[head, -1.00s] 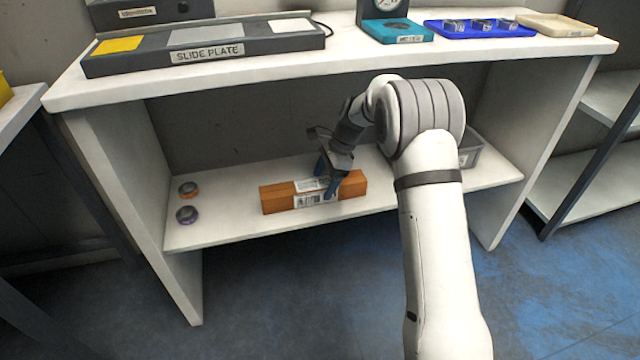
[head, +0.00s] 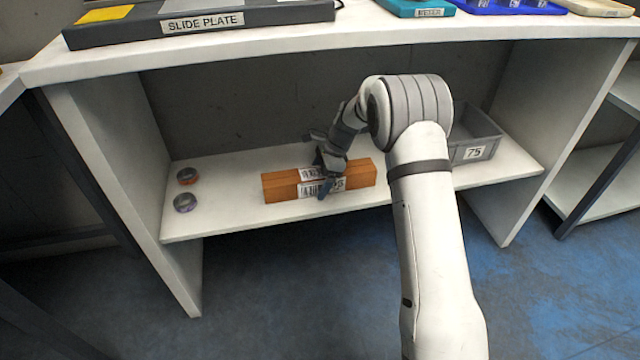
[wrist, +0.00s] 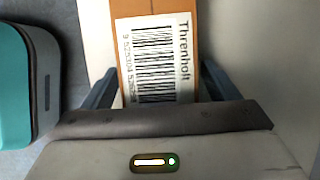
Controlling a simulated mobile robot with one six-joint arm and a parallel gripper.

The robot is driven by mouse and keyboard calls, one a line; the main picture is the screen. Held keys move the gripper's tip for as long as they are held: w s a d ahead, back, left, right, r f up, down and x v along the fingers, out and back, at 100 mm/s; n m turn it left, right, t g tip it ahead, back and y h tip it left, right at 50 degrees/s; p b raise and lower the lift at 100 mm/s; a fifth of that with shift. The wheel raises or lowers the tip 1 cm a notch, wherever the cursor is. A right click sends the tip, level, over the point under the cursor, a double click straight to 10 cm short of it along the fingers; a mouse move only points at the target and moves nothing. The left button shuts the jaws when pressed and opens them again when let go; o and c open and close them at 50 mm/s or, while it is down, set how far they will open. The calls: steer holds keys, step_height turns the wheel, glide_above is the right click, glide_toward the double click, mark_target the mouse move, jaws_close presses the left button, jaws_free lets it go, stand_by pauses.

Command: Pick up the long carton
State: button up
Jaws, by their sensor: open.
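The long carton (head: 282,187) is orange-brown with white barcode labels. It lies lengthwise along the lower shelf of the white bench. My gripper (head: 326,184) is at the carton's middle, reaching down from above. In the wrist view the carton (wrist: 204,40) runs up between the two blue-grey fingers of my gripper (wrist: 154,88), one finger on each side. The fingers are open, with a small gap visible beside the carton. A large barcode label (wrist: 155,58) faces the wrist camera. My gripper hides part of the carton in the head view.
The slide plate (head: 200,22) is on the bench top above. A teal object (wrist: 12,85) shows in the wrist view.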

steer(key=shift+r, duration=0.1)
steer(key=shift+c, duration=0.2)
jaws_close()
stand_by(0.5)
